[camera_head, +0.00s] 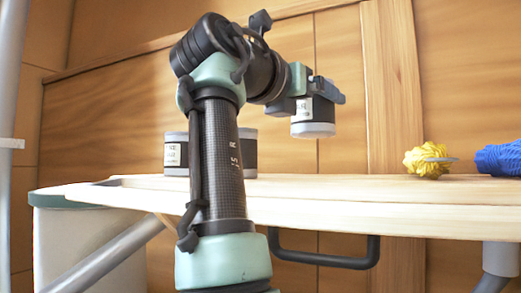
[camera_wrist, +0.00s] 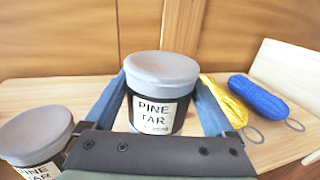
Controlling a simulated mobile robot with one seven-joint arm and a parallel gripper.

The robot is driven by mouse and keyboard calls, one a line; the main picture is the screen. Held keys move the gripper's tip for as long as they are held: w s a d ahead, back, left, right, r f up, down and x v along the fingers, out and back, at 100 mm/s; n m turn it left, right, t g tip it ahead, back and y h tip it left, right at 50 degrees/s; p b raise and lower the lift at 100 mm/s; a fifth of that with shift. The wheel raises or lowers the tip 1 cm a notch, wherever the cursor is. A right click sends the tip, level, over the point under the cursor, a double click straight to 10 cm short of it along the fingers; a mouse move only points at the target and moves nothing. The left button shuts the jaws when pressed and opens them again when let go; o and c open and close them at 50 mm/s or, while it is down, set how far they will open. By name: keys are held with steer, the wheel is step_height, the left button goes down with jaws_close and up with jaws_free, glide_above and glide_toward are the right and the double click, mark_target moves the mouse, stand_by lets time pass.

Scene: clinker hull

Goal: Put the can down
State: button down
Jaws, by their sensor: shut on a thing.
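A dark can with a grey lid and a white label reading "PINE TAR" (camera_wrist: 160,68) is held between the two blue fingers of my gripper (camera_wrist: 158,106) in the wrist view. In the head view the held can (camera_head: 313,129) hangs roughly upright above the pale wooden bench top (camera_head: 330,187), with a visible gap under it. My gripper (camera_head: 322,90) is shut on its sides there. My arm hides part of the bench behind it.
A similar can (camera_head: 176,155) stands on the bench at left, also seen in the wrist view (camera_wrist: 38,133). Another (camera_head: 249,152) is partly behind my arm. Yellow cord (camera_head: 427,161) and blue cord (camera_head: 500,158) lie at right. Bench between is clear.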

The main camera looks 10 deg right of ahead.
mark_target(315, 137)
steer(key=f, duration=0.3)
steer(key=shift+w+d+f, duration=0.1)
steer(key=shift+w+d, duration=0.15)
steer(key=shift+w, duration=0.05)
steer(key=shift+s+a+f+p, duration=0.1)
steer(key=shift+f+p, duration=0.2)
steer(key=shift+f, duration=0.3)
steer(key=shift+s+a+f+p, duration=0.1)
steer(key=shift+f+p, duration=0.2)
steer(key=shift+f, duration=0.25)
steer(key=shift+w+d+f, duration=0.15)
steer(key=shift+f, duration=0.45)
steer(key=shift+f, duration=0.1)
jaws_free()
steer(key=shift+f, duration=0.1)
